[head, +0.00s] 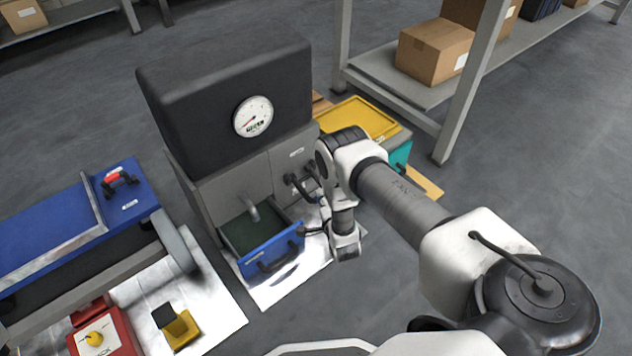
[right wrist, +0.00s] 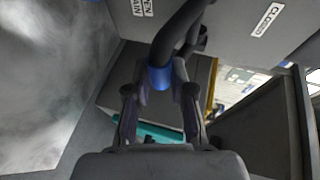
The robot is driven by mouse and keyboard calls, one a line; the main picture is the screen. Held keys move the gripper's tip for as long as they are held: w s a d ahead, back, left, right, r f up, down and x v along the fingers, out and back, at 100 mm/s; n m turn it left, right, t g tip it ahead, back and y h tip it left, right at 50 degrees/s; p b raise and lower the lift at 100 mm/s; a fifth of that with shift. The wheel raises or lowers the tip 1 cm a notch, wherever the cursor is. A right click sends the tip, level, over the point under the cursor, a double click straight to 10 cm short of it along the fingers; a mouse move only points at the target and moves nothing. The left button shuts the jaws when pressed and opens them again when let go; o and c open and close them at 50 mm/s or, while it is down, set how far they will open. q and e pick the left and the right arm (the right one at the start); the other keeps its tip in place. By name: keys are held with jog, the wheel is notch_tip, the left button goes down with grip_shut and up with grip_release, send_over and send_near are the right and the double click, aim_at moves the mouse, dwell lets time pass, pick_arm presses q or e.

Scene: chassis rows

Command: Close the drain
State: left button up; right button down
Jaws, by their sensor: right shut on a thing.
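The drain lever shows in the right wrist view (right wrist: 186,32) as a dark curved handle with a blue end (right wrist: 160,77). It sits on a grey panel beside labels that read "OPEN DRAIN" and "CLOSED" (right wrist: 267,20). My right gripper (right wrist: 160,95) has its fingers on both sides of the blue end and is shut on it. In the head view, the right gripper (head: 314,228) is low at the front right of the grey machine (head: 236,185), and my arm partly hides it. My left gripper is not in view.
A pipe spout (head: 250,209) hangs over a blue tray (head: 272,252) at the machine's front. A round gauge (head: 253,117) is above. A teal box with a yellow lid (head: 358,118) stands behind my right arm. A blue unit (head: 60,235) is at left.

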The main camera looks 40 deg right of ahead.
jog(key=r+g+p, duration=0.2)
jog(key=r+n+g+p, duration=0.1)
jog(key=r+g+p, duration=0.1)
jog(key=p, duration=0.1)
jog(key=r+g+p, duration=0.2)
jog(key=r, duration=0.1)
jog(key=shift+w+n+y+p, duration=0.3)
jog(key=shift+p, duration=0.05)
jog(key=shift+w+r+p, duration=0.45)
jog(key=shift+w+r, duration=0.05)
jog(key=shift+r, duration=0.35)
jog(key=shift+w, duration=0.1)
jog(key=shift+w+r, duration=0.2)
jog(key=c, duration=1)
grip_release()
jog(key=shift+a, duration=0.1)
jog(key=shift+s, duration=0.1)
